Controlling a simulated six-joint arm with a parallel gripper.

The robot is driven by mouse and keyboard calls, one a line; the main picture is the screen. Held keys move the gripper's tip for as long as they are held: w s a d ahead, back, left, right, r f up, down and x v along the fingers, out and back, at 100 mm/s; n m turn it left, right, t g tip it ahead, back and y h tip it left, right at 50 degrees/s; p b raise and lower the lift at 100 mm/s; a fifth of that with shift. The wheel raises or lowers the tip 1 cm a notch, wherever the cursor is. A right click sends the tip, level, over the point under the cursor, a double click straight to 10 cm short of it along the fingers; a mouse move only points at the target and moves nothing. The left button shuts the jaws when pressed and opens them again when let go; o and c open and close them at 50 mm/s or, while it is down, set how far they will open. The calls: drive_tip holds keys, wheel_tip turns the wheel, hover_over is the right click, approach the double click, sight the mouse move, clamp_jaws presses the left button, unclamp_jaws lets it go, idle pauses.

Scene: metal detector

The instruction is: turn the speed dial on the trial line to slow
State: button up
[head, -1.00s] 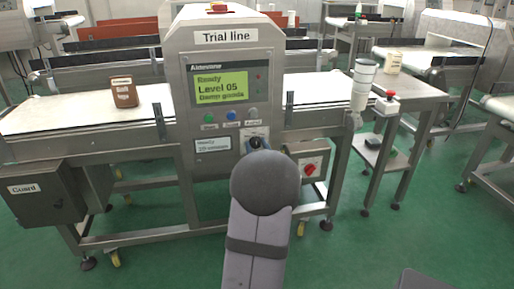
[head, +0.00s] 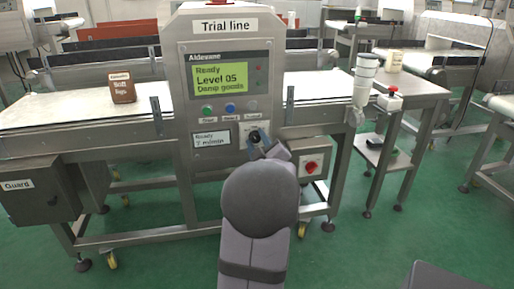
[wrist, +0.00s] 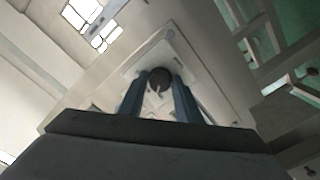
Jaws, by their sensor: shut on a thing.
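The metal detector labelled "Trial line" (head: 229,25) stands in the middle of the head view. Its green screen (head: 220,79) reads "Ready, Level 05, Damp goods". A smaller display (head: 211,138) below reads "Ready" and what looks like "7 m/min". The dark speed dial (wrist: 158,80) shows in the wrist view between the two blue fingers of my gripper (wrist: 160,94), which is shut on it. In the head view the dial (head: 256,137) is small and partly hidden by my arm. Its pointer setting is too small to read.
A red rotary switch (head: 311,167) is just right of my gripper. Several buttons (head: 230,108) sit above the dial. A side table (head: 415,88) with a red-topped button (head: 391,92) stands at right.

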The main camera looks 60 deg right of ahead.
drive_tip(key=shift+f+n+b, duration=0.1)
drive_tip(key=shift+n+b, duration=0.7)
drive_tip(key=shift+n, duration=0.5)
drive_tip(key=shift+o, duration=0.2)
drive_tip(key=shift+c, duration=0.2)
drive_tip(key=o, duration=1.1)
drive_tip(key=shift+s+a, duration=0.1)
drive_tip(key=shift+p+v, duration=0.65)
drive_tip(key=shift+v, duration=2.9)
